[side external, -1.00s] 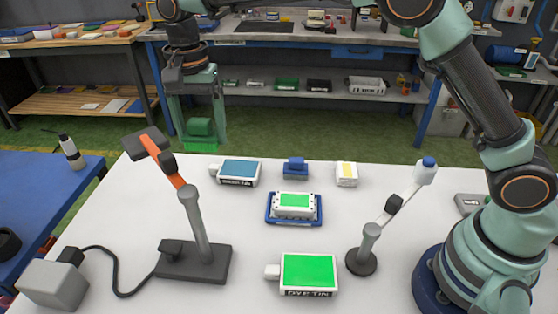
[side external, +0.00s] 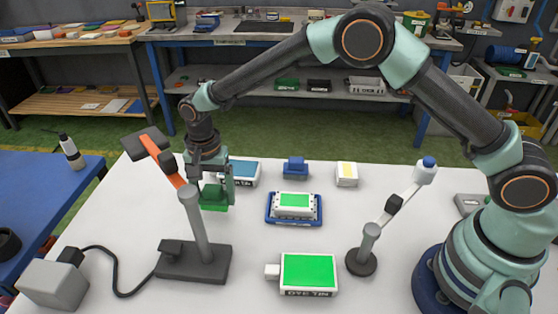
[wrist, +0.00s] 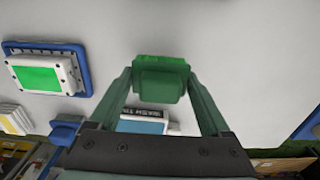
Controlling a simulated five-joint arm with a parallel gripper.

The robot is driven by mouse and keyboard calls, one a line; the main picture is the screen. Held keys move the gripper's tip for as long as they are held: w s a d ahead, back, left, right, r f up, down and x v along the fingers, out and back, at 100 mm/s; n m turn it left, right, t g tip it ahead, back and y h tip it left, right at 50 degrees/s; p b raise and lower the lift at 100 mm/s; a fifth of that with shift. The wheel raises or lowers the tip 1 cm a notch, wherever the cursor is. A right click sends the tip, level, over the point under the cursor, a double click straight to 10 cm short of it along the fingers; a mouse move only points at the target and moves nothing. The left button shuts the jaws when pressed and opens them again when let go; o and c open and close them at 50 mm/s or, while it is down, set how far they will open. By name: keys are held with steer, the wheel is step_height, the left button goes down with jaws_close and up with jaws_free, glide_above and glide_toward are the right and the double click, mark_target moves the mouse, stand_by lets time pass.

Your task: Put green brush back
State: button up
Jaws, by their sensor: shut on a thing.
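My gripper (side external: 214,196) is shut on the green brush (side external: 214,199), a small green block. In the side external view it holds the brush above the white table, in front of the blue-topped tin (side external: 244,172) and behind the orange-and-grey lamp-like stand (side external: 200,230). In the wrist view the brush (wrist: 161,80) sits between both fingers of my gripper (wrist: 162,88). A white block with a green top (side external: 295,201) lies on a blue tray (side external: 294,222) right of the brush. A tin with a green top (side external: 308,270) lies at the front, its label facing the camera.
A blue block (side external: 295,169) and a white block with a yellow top (side external: 347,174) stand at the back of the table. A thin white-armed stand (side external: 362,262) is at the right. A grey box (side external: 53,284) with a cable is front left.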

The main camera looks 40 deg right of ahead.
mark_target(216, 203)
steer(key=shift+f, duration=1.45)
steer(key=shift+f, duration=0.2)
steer(key=o, duration=1.1)
steer(key=shift+o, duration=0.2)
steer(key=shift+r, duration=0.15)
